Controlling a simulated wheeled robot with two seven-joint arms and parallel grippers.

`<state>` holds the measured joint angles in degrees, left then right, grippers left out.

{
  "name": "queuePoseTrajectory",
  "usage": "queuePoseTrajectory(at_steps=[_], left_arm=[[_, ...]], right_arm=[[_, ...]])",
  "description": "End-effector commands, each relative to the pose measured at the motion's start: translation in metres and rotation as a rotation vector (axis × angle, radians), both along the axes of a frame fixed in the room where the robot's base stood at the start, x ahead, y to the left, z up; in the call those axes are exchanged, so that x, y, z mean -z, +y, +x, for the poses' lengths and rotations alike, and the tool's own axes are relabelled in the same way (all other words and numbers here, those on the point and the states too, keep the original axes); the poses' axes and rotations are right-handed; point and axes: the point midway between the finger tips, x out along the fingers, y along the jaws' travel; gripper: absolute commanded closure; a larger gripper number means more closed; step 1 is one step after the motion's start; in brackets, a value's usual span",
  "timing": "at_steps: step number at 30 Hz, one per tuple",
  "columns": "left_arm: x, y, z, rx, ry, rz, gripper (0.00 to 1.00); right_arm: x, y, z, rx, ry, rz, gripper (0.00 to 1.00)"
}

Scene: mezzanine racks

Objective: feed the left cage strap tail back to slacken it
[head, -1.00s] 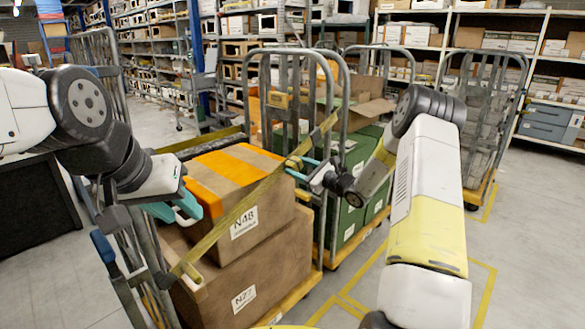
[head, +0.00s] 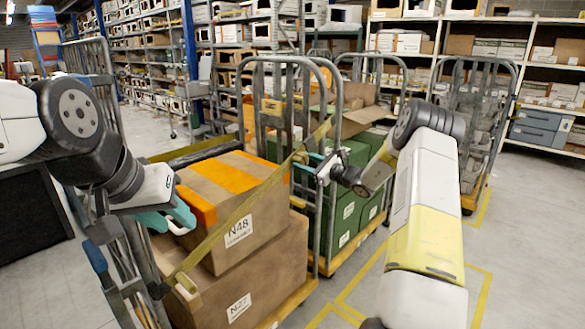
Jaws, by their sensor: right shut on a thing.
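The olive-yellow strap (head: 235,217) runs diagonally across the front of the left cage (head: 334,200), over the stacked brown boxes. Its lower end is at a fitting by the cage's left side, and its upper part reaches the right upright. My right gripper (head: 304,160), with teal fingers, is shut on the strap near the upper box's top right corner. The exact grip is small and partly hidden. My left gripper (head: 172,217) is open and apparently empty, left of the upper box and above the strap's lower end.
The upper box (head: 262,222) has orange tape and sits on a larger box (head: 265,278). Green crates (head: 350,200) stand in the cage behind. Another cage (head: 478,130) is at right. Shelving lines the back. Floor at right is clear, with yellow lines.

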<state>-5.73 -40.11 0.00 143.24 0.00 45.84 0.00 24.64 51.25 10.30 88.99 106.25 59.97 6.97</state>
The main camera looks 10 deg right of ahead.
Motion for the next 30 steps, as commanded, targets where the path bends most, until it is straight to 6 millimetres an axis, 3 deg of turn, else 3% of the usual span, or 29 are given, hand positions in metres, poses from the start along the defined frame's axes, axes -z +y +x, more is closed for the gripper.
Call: queuePoseTrajectory(at_steps=[6,7,9,10,20,30], left_arm=[[0.000,0.000,0.000,0.000,0.000,0.000,0.64],[0.000,0.000,0.000,0.000,0.000,0.000,0.64],[0.000,0.000,0.000,0.000,0.000,0.000,0.64],[0.000,0.000,0.000,0.000,0.000,0.000,0.64],[0.000,0.000,0.000,0.000,0.000,0.000,0.64],[0.000,0.000,0.000,0.000,0.000,0.000,0.64]], right_arm=[[-0.005,-0.006,0.003,0.014,-0.007,0.000,1.00],[-0.005,-0.006,0.004,0.015,-0.008,0.000,0.49],[-0.005,-0.006,0.003,0.015,-0.007,0.001,0.35],[-0.005,-0.006,0.003,0.014,-0.007,0.001,0.33],[-0.003,-0.006,-0.001,0.010,-0.003,0.000,0.33],[-0.003,-0.042,-0.040,0.012,-0.003,0.000,0.33]])
